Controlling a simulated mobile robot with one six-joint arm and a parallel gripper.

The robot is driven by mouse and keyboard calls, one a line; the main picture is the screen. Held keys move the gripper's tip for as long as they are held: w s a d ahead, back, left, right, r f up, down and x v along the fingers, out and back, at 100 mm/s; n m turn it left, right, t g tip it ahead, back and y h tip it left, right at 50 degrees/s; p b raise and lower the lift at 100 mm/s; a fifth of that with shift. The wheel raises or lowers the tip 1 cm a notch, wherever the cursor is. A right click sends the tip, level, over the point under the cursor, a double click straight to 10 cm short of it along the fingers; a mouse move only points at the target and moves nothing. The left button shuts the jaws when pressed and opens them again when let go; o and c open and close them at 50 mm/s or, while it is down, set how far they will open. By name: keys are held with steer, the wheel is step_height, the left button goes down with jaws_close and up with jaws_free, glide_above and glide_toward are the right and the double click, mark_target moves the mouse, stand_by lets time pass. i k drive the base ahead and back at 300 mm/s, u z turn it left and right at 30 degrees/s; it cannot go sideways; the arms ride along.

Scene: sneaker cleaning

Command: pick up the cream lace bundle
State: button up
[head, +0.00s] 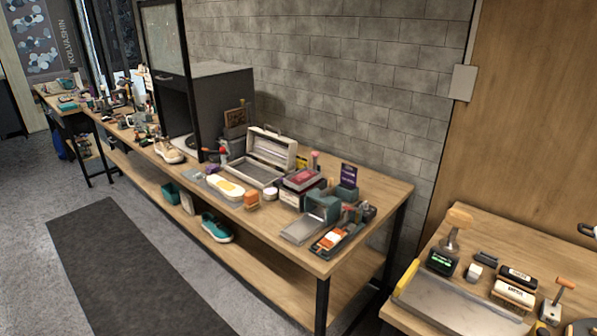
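I cannot make out the cream lace bundle for certain in the head view; small items on the long wooden workbench (268,222) are too small to tell apart. A white oval piece with a yellow top (226,187) lies on a grey mat near the bench's front edge. A pale shoe (169,151) stands farther left on the bench. My gripper is not in view.
An open cream case (271,148), a teal box (323,205) and an orange-handled brush (251,200) crowd the bench. A teal sneaker (216,228) is on the lower shelf. A second table (428,263) stands at the right. The floor around the dark runner (115,268) is clear.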

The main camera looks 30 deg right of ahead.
mark_target(302, 177)
steer(key=u, duration=0.6)
steer(key=i, duration=1)
steer(key=u, duration=0.65)
